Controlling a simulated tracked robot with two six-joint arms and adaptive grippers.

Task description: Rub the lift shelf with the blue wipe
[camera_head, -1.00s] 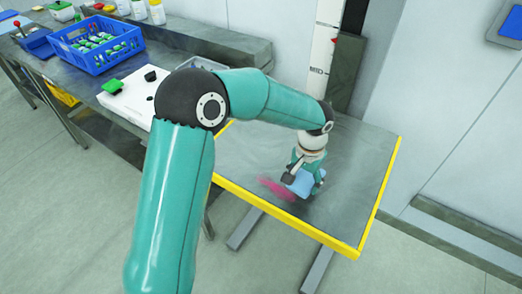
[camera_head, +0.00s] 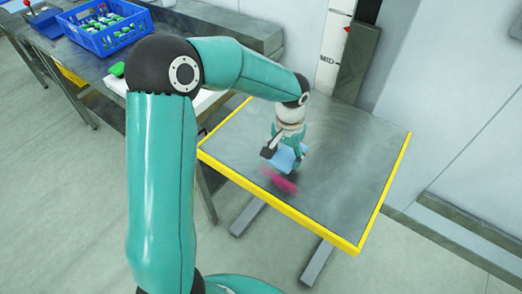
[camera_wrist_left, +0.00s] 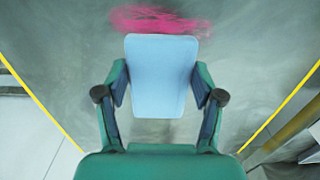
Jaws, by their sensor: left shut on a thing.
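The lift shelf (camera_head: 345,160) is a grey metal plate with a yellow edge. My left gripper (camera_head: 285,155) is over its left-middle part, pointing down. The gripper is shut on the blue wipe (camera_head: 287,158), a light blue flat piece. In the left wrist view the wipe (camera_wrist_left: 160,75) sits between the two fingers (camera_wrist_left: 160,100). A pink smear (camera_head: 281,181) is on the shelf just in front of the wipe; it also shows beyond the wipe in the wrist view (camera_wrist_left: 160,20). I cannot tell whether the wipe touches the shelf. My right gripper is not in view.
A blue crate (camera_head: 106,28) with green-and-white items stands on the grey bench (camera_head: 175,38) at the back left. A white post marked MID (camera_head: 334,50) rises behind the shelf. The shelf's right side is clear.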

